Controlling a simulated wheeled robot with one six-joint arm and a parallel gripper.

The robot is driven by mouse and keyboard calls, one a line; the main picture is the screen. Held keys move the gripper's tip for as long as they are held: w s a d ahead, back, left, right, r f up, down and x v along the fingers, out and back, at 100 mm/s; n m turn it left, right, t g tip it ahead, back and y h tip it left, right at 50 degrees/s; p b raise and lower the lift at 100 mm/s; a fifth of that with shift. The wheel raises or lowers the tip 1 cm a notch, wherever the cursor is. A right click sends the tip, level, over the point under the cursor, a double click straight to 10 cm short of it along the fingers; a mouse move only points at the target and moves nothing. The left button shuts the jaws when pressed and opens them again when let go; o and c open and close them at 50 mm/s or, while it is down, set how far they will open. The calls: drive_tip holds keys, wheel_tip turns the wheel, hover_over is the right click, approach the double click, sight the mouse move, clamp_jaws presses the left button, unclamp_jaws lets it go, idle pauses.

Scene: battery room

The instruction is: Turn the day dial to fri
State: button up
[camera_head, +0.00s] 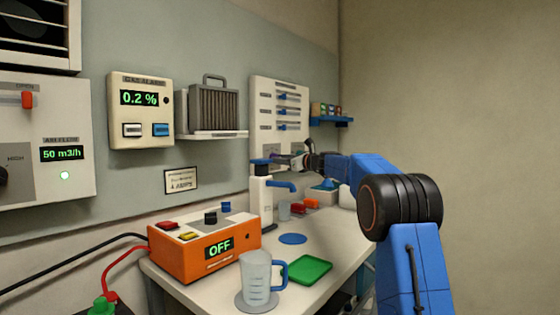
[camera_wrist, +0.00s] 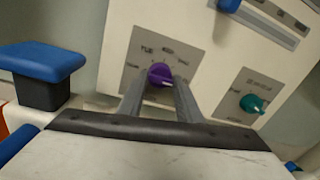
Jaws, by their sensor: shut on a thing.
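The day dial appears to be the purple knob (camera_wrist: 160,74) on a grey plate of the white wall panel (camera_wrist: 122,44) in the wrist view. The lettering around it is too small to read, so I cannot tell which day it points to. My gripper (camera_wrist: 161,84) is shut on the purple knob, one finger on each side. In the head view my gripper (camera_head: 306,161) is small and reaches the lower part of the white panel (camera_head: 292,92); the knob is mostly hidden there.
A teal knob (camera_wrist: 252,103) sits to the right on the same panel, with a blue slider (camera_wrist: 229,4) above. A blue-topped dispenser (camera_head: 260,200) stands close on the left. The table holds an orange device (camera_head: 185,258), a jug (camera_head: 256,277) and a green tray (camera_head: 303,270).

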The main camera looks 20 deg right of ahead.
drive_tip(key=shift+a+f, duration=0.1)
drive_tip(key=shift+a, duration=0.05)
drive_tip(key=o, duration=1)
drive_tip(key=shift+s, duration=0.1)
drive_tip(key=v, duration=1.7)
drive_tip(key=shift+s+d, duration=0.15)
drive_tip(key=shift+d, duration=0.05)
